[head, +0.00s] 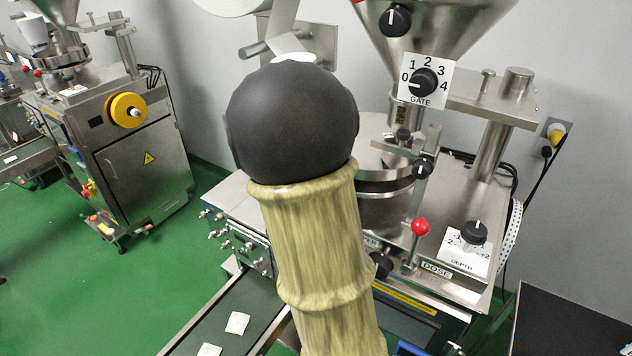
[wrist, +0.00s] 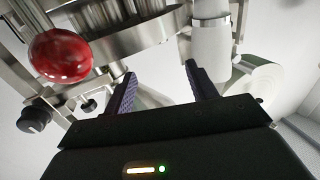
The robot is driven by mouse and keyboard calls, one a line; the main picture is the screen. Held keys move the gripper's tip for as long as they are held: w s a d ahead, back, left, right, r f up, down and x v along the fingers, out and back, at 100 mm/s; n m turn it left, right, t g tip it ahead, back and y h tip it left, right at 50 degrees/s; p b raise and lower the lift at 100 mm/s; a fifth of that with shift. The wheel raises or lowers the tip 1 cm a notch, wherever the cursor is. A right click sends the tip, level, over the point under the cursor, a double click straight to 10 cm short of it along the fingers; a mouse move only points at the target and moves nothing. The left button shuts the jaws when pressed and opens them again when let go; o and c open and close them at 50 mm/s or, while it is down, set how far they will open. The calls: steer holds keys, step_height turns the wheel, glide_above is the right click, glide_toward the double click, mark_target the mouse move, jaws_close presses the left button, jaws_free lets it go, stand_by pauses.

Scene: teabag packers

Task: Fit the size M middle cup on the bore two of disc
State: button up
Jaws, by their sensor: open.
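My gripper (wrist: 164,88) shows in the wrist view, its two dark ridged fingers apart with nothing seen held between them. In the head view it is hidden behind my own arm. A round steel assembly (head: 388,203) under the hopper, probably the one with the disc, is partly covered by my arm. In the wrist view a steel disc-like part (wrist: 140,30) passes above and beyond the fingers, seen from below. I cannot make out bore two or any cup marked M. A pale cylinder (wrist: 210,45) hangs beyond the right finger; I cannot tell what it is.
A red ball knob (wrist: 60,55) is close at the left in the wrist view; a red knob on a lever (head: 420,226) shows in the head view. The hopper (head: 440,25), gate dial (head: 425,82) and steel post (head: 497,125) crowd the space. A conveyor (head: 250,320) lies below.

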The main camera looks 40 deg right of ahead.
steer(key=shift+b+v, duration=1.75)
steer(key=shift+b, duration=0.9)
steer(key=shift+w, duration=0.1)
steer(key=w+a+f+n+g+y+p, duration=0.1)
steer(key=a+f+n+y, duration=0.2)
steer(key=a+f+y, duration=0.3)
steer(key=w+a+f+n+y, duration=0.25)
steer(key=a+f+y, duration=0.25)
steer(key=a, duration=0.3)
steer(key=s+a+f+n+g+y, duration=0.1)
steer(key=s+a+f+n+g, duration=0.1)
steer(key=s, duration=0.4)
steer(key=s+a+f+n+g+y+p, duration=0.1)
steer(key=s+a+f+n+g, duration=0.1)
steer(key=s+a+f+g, duration=0.2)
steer(key=shift+s+f+n+g+y, duration=0.35)
steer(key=shift+s+f+g+y, duration=0.1)
steer(key=shift+s+g, duration=0.65)
steer(key=shift+s, duration=0.1)
